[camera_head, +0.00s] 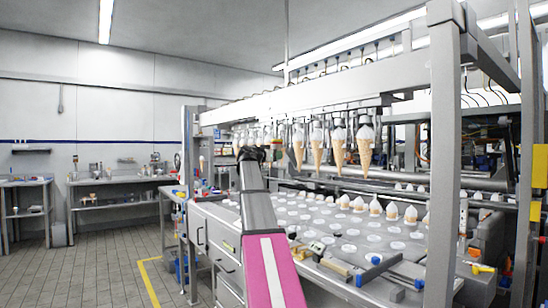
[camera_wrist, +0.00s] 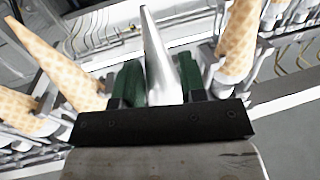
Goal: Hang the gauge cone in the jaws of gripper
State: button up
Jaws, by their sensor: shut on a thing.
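The gauge cone (camera_wrist: 158,62) is a smooth silver metal cone, in the middle of the wrist view. Its narrow tip points to the top of that picture. My gripper (camera_wrist: 160,84) has green finger pads on both sides of the cone's wide part and is shut on it. In the head view my arm reaches forward to the row of hanging cones, and I cannot make out the gauge cone there. The machine's gripper jaws (camera_head: 338,124) hang in a row from the overhead beam. Whether any jaws touch the gauge cone cannot be told.
Waffle cones (camera_head: 365,147) hang point down to the right of my arm. In the wrist view, waffle cones stand close on the left (camera_wrist: 62,68) and right (camera_wrist: 238,38). Below is a perforated tray deck (camera_head: 350,228) with several filled cones. A grey frame post (camera_head: 444,160) stands at right.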

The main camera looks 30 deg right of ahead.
jog(key=shift+d, duration=0.2)
jog(key=shift+s+x, duration=0.2)
jog(key=shift+x, duration=0.7)
jog(key=shift+s+x, duration=0.15)
jog(key=shift+x, duration=0.75)
jog(key=shift+d, duration=0.1)
jog(key=shift+f, duration=0.5)
dwell(1.0)
jog(key=o, duration=1.2)
jog(key=w+v, duration=0.1)
jog(key=v, duration=0.8)
jog(key=shift+w+a, duration=0.25)
jog(key=shift+w, duration=0.15)
jog(key=shift+f, duration=0.1)
dwell(0.6)
